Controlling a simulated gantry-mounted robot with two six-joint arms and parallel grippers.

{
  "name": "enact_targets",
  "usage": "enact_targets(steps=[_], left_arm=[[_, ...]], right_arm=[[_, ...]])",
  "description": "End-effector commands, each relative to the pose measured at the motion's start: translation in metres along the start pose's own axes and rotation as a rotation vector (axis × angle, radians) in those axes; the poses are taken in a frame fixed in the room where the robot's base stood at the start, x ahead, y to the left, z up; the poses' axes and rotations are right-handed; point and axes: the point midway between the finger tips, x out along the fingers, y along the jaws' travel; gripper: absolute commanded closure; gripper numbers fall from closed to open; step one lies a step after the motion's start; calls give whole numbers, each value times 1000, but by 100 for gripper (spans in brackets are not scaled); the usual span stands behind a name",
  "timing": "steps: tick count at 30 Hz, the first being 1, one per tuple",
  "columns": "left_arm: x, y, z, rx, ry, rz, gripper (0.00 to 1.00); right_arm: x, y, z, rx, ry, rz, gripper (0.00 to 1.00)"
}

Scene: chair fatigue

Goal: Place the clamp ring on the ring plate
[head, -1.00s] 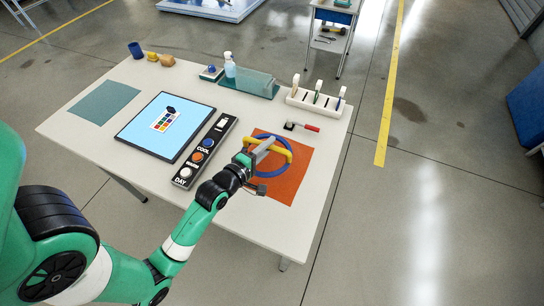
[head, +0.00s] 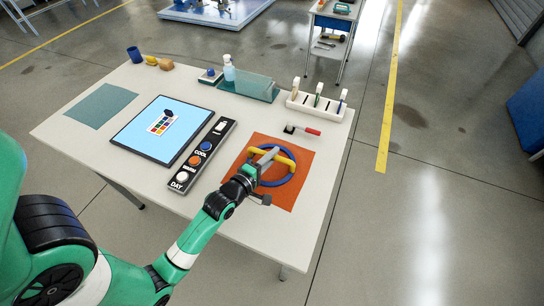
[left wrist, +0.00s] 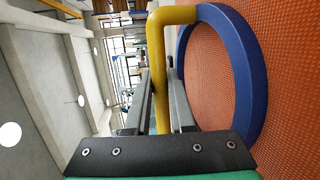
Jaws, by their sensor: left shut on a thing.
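The clamp ring is a blue ring (head: 281,184) with a yellow bar handle (head: 286,160) across it. My left gripper (head: 267,160) is shut on the handle near its middle. The ring is over the orange square plate (head: 288,199), near its middle in the head view. In the left wrist view the yellow handle (left wrist: 161,60) passes between the fingers, and the blue ring (left wrist: 257,70) lies close along the orange surface (left wrist: 293,90). I cannot tell whether the ring touches it. My right gripper is not in view.
Left of the plate are a button strip (head: 203,158) and a dark-framed screen (head: 162,131). A red-handled tool (head: 306,131) lies behind the plate, with a white slotted rack (head: 317,107) beyond it. The table's front right corner is clear.

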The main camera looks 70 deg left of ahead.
Motion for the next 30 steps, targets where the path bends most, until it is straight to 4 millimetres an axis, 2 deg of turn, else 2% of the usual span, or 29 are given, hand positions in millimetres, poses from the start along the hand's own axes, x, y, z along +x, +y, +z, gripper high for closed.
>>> enact_targets(steps=[1,7,8,12,13,19,23,26,30], left_arm=[[0,-7,0,0,1,-12,100],[0,-14,-1,-1,1,-23,100],[0,-16,-1,-1,2,-27,76],[0,-15,-1,-1,2,-26,51],[0,-15,-1,-1,2,-25,48],[0,-12,-1,0,1,-20,48],[-2,2,0,0,1,-17,48],[-19,2,0,0,1,-20,48],[-56,3,0,0,1,-20,48]], right_arm=[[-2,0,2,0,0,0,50],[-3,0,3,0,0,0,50],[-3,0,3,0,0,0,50],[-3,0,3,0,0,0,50],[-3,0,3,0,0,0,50],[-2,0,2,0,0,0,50],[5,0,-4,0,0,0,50],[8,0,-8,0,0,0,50],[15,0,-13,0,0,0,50]])
